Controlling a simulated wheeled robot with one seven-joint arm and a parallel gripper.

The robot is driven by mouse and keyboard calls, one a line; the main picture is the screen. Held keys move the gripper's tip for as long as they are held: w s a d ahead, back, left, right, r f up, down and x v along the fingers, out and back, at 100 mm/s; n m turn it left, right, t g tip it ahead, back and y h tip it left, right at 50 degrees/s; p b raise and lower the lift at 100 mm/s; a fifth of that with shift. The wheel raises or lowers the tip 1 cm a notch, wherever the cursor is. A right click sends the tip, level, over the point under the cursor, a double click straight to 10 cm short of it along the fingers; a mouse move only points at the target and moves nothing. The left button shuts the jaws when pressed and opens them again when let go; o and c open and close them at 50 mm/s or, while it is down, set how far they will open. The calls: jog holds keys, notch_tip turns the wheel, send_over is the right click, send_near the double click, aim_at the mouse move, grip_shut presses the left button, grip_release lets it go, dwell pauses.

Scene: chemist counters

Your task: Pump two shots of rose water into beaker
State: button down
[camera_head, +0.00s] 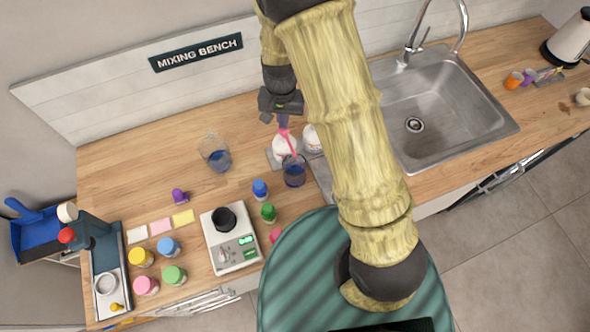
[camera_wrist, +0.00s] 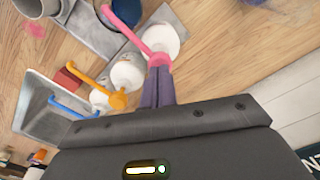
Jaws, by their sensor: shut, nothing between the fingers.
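A white bottle (camera_head: 283,149) with a pink pump (camera_head: 288,140) stands on a grey tray at the back of the bench; I cannot read a label. The pink spout reaches over a glass beaker (camera_head: 294,172) with dark blue contents. My gripper (camera_head: 283,124) points down, shut and empty, with its fingertips at the top of the pink pump. In the wrist view the purple fingers (camera_wrist: 158,68) are against or just above the pink pump head (camera_wrist: 160,60), over the white bottle (camera_wrist: 162,40). Whether the pump is pressed down, I cannot tell.
White bottles with an orange pump (camera_wrist: 117,99) and a blue pump (camera_wrist: 75,108) stand beside it. Another beaker (camera_head: 215,156) with blue liquid is to the left. A scale (camera_head: 230,258) bearing a dark cup and several coloured jars stand in front. The sink (camera_head: 450,110) is right.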

jog(key=shift+s+f+b, duration=0.1)
jog(key=shift+f+b, duration=0.5)
jog(key=shift+f, duration=0.5)
jog(key=shift+r+p, duration=1.15)
jog(key=shift+r, duration=0.35)
jog(key=shift+f, duration=0.2)
jog(key=shift+f+b, duration=0.4)
